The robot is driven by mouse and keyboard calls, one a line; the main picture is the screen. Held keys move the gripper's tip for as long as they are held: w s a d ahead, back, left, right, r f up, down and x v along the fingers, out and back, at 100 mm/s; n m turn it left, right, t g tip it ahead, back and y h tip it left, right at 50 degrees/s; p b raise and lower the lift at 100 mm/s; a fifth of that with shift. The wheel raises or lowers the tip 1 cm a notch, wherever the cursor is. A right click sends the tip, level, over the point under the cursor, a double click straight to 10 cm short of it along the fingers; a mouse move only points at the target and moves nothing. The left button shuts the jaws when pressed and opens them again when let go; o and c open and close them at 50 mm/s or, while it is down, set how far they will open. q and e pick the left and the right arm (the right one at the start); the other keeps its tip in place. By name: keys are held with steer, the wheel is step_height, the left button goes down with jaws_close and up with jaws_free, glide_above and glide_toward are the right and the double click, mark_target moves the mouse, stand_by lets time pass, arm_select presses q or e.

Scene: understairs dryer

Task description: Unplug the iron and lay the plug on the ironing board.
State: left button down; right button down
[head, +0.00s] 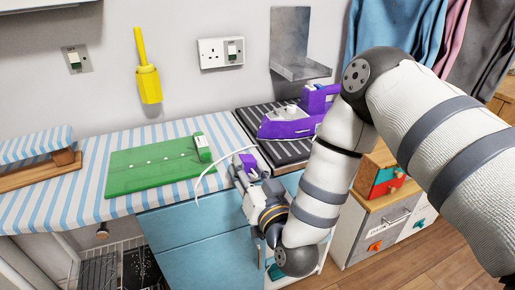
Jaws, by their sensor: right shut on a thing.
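The purple iron (290,124) rests on a dark striped pad at the right end of the blue-and-white striped ironing board (75,205). My right gripper (243,166) is over the board's front right edge, just left of the pad. It is shut on a small purple piece (248,161) that looks like the plug; the fingers partly hide it. A white cord (205,177) arcs from the gripper to the left and down over the front edge. The wall socket (211,52) holds no plug. My left gripper is out of view.
A green panel (150,170) with a white-ended block lies mid-board. A small striped sleeve board (38,148) stands at the left. A yellow bottle-shaped item (148,82) hangs on the wall. A metal bracket (290,50) is above the iron. Bare striped cloth shows around the green panel.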

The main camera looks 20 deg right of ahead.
steer(key=w+n, duration=0.1)
steer(key=w, duration=0.1)
steer(key=w+n, duration=0.1)
steer(key=w, duration=0.1)
steer(key=w+n, duration=0.1)
steer(key=w, duration=0.1)
steer(key=shift+d, duration=0.35)
steer(key=shift+w+d+r+n, duration=0.2)
steer(key=shift+w+r, duration=0.35)
steer(key=shift+r, duration=0.05)
steer(key=shift+w+d+r+n, duration=0.2)
steer(key=shift+w+r, duration=0.45)
steer(key=shift+r, duration=0.05)
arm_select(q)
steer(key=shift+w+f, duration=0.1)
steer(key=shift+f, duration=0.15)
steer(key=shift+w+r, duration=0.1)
